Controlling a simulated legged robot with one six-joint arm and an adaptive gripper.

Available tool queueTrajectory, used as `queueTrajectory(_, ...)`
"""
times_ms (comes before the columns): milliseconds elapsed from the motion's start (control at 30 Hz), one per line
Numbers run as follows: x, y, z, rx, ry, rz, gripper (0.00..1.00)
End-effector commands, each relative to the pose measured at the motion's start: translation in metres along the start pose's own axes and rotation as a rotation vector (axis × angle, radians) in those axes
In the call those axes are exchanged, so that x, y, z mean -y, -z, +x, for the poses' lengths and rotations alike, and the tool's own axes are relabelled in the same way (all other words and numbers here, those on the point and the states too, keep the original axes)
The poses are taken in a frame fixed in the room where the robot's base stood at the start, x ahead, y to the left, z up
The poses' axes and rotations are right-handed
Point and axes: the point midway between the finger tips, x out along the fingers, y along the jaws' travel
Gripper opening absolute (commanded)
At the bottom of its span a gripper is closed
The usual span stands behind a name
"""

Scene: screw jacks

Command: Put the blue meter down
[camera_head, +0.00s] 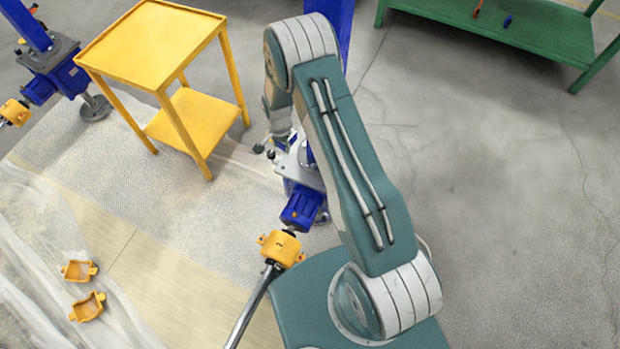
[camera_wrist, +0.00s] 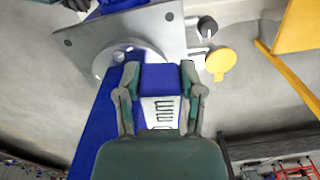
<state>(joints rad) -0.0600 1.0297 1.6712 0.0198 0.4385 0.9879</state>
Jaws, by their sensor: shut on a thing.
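In the wrist view my gripper (camera_wrist: 160,72) has its two fingers pressed on either side of a small blue block, which I take to be the blue meter (camera_wrist: 160,82). A pale patch with dark marks shows just below it, between the fingers. A blue post and a grey metal plate (camera_wrist: 115,35) of a screw jack lie behind it; I cannot tell whether the meter touches them. In the head view the bent arm hides most of my gripper, and I cannot make out the meter there.
A yellow table (camera_head: 150,42) with an empty top and a lower shelf stands at left. A screw jack gearbox (camera_head: 302,208) and yellow coupling (camera_head: 280,248) are close by. Yellow covers (camera_head: 87,306) lie on the floor.

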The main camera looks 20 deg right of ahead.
Motion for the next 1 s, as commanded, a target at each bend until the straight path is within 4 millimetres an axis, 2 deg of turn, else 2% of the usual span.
queueTrajectory(300, 0.040, -0.011, 0.006, -0.011, -0.004, 0.451, 0.00)
queueTrajectory(800, 0.087, -0.019, 0.013, -0.008, -0.001, 1.173, 0.00)
queueTrajectory(1000, 0.099, -0.024, 0.015, -0.010, 0.000, 1.362, 0.00)
